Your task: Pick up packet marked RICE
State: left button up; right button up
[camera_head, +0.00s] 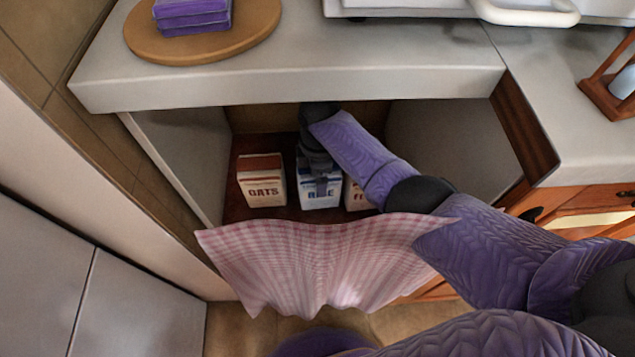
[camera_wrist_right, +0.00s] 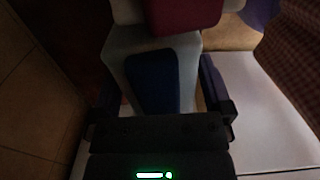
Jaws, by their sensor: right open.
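The RICE packet (camera_head: 320,200), a white carton with blue print, stands upright in the middle of the open cupboard. Its label is partly covered by my right gripper (camera_head: 321,180), which reaches down from above and behind it. In the right wrist view, the open fingers of the gripper (camera_wrist_right: 160,88) lie on either side of a pale carton with a blue panel (camera_wrist_right: 152,78), which looks like the RICE packet. I cannot tell whether they touch it. My left gripper is not in view.
The OATS packet (camera_head: 263,182) stands to the left, and a partly hidden packet with red print (camera_head: 357,197) stands close on the right. A pink checked curtain (camera_head: 310,262) hangs at the cupboard's front. The counter (camera_head: 330,75) overhangs the opening.

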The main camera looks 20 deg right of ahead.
jog(key=shift+r, duration=0.1)
grip_shut()
dwell(0.3)
jog(key=shift+r, duration=0.1)
